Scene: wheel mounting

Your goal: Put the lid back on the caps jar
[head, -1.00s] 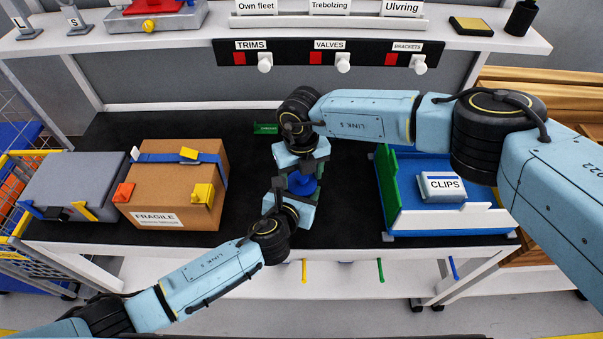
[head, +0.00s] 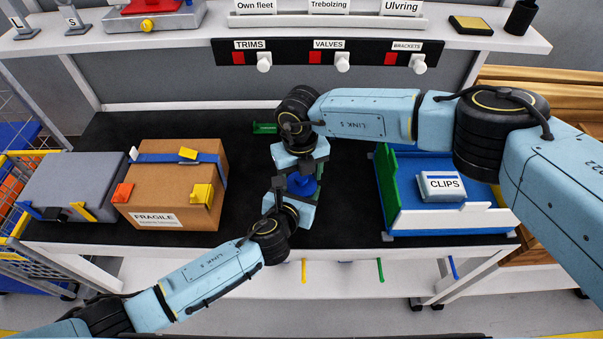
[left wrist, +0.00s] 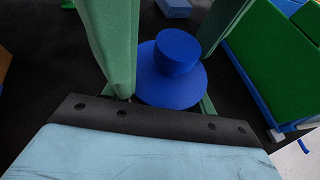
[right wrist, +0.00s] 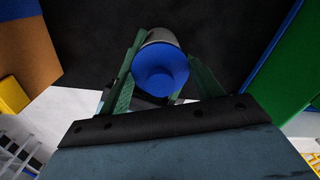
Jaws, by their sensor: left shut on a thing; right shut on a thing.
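The blue lid (left wrist: 170,85), a round disc with a knob, lies between green fingers in the left wrist view. In the head view the lid (head: 301,185) is mostly hidden by the grippers. My right gripper (head: 303,178) comes from above and is shut on the lid. My left gripper (head: 290,195) is lower, on the near side, and is shut on the caps jar. A pale grey cylinder edge, apparently the jar (right wrist: 158,35), shows behind blue in the right wrist view. Most of the jar is hidden, and I cannot tell whether the lid is seated.
A cardboard box marked FRAGILE (head: 175,190) and a grey case (head: 70,183) stand at left. A blue tray with a white front wall (head: 445,219) holds a CLIPS box (head: 442,186) at right. A small green piece (head: 265,128) lies behind. Black table is clear around the grippers.

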